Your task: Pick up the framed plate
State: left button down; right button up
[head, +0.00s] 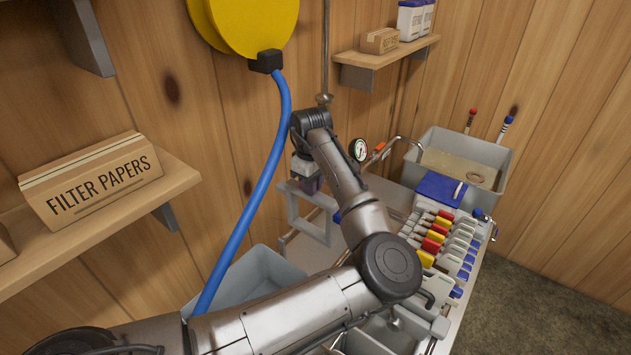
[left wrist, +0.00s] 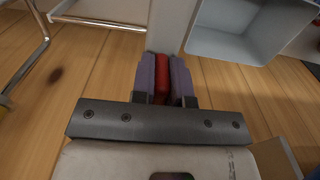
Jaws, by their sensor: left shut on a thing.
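The framed plate (head: 297,215) shows in the head view as a light grey frame left of centre, hanging below my left gripper (head: 311,184) in front of the wood wall. In the left wrist view my left gripper (left wrist: 163,82) has its two purple fingers shut on a red piece (left wrist: 162,75). A pale grey bar (left wrist: 168,28) runs on from the red piece, and appears to be part of the frame. My forearm hides part of the frame's right side and what lies behind. My right gripper is not in view.
A grey bin (head: 262,270) stands below the frame, partly behind my arm. A blue hose (head: 262,180) hangs to the left. The bench at right carries several coloured valves (head: 437,235), a blue box (head: 440,189) and a grey basin (head: 500,155). A filter papers box (head: 92,182) sits on the left shelf.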

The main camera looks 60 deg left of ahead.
pick_arm(q)
jog(key=s+d, duration=0.8)
jog(key=s, duration=0.5)
jog(key=shift+p, duration=0.35)
jog(key=shift+s, duration=0.1)
jog(key=shift+r, duration=0.1)
jog(key=shift+r+p, duration=0.45)
jog(key=shift+p, duration=0.45)
jog(key=shift+r, duration=0.1)
dwell(0.3)
